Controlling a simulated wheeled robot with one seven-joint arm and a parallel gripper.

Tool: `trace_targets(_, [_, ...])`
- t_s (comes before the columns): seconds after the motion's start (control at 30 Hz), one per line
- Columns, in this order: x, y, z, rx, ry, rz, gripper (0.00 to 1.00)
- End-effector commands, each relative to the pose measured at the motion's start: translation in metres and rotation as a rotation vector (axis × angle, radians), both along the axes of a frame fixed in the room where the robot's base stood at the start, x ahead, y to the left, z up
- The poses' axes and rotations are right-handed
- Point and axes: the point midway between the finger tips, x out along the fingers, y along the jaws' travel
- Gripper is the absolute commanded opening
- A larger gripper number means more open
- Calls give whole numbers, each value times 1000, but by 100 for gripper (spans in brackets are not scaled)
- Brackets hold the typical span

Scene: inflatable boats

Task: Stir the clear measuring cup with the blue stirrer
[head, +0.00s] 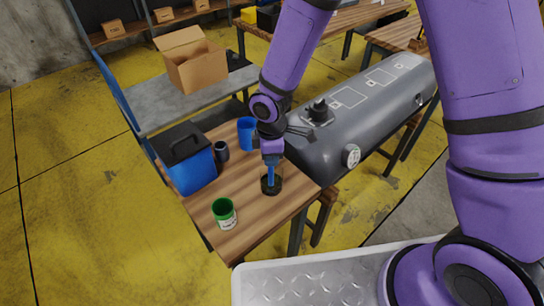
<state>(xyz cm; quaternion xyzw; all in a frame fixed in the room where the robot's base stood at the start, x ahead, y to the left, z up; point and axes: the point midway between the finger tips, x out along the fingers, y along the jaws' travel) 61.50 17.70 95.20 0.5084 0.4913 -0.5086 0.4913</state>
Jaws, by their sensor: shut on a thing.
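The clear measuring cup (272,186) stands on the wooden table with something dark in its lower part. My gripper (271,158) is right above the cup, pointing down. It is shut on the blue stirrer (271,173), which hangs down into the cup. The fingertips are small here, and the stirrer's lower end is hard to make out inside the cup.
The wooden table (246,222) also holds a green-topped can (225,213), a blue box with a black lid (188,163), a dark cup (221,151) and a blue cup (246,132). A grey inflatable boat tube (375,112) lies behind, close to my arm.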

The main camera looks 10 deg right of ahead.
Motion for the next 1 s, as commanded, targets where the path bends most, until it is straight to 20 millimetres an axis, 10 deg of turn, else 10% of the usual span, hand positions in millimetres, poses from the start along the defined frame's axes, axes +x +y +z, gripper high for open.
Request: trace_targets(1.0, [1, 0, 49, 1, -2, -1, 0])
